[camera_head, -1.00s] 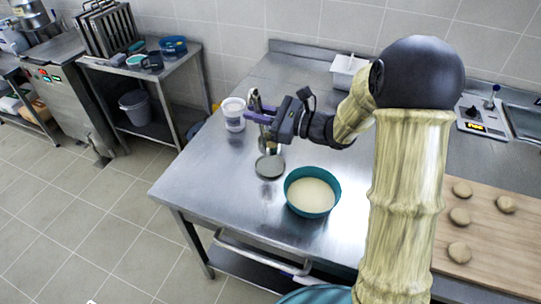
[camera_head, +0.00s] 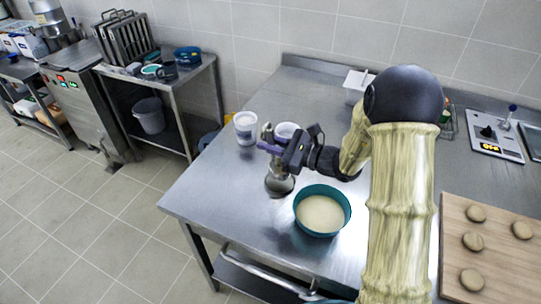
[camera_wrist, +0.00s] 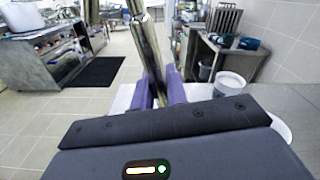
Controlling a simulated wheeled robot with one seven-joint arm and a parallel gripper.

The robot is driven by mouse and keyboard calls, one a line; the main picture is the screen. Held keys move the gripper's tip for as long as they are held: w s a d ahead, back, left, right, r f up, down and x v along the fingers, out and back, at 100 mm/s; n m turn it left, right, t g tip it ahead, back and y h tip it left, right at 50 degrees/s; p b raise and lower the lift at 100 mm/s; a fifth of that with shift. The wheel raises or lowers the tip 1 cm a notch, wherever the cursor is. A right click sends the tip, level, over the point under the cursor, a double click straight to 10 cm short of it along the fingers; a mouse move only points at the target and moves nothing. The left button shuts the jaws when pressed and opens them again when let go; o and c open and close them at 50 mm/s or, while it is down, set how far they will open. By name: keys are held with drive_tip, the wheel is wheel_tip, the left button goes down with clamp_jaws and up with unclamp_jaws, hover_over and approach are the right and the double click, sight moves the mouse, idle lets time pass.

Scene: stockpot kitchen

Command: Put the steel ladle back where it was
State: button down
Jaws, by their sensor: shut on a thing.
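The steel ladle (camera_head: 268,132) is in my gripper (camera_head: 268,148), its handle roughly upright and its lower end downward. In the wrist view, the ladle's shiny handle (camera_wrist: 148,45) rises between the purple fingers of my gripper (camera_wrist: 160,90), which are shut on it.
A teal bowl (camera_head: 322,213) of pale contents stands right of the dish. A white tub (camera_head: 246,128) and a white round container (camera_head: 288,130) stand behind. A wooden board (camera_head: 500,255) with several dough pieces lies right. The table's front-left area is clear.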

drive_tip(key=shift+f+p, duration=0.3)
drive_tip(key=shift+f, duration=1.75)
drive_tip(key=shift+f, duration=0.1)
drive_tip(key=c, duration=1.4)
unclamp_jaws()
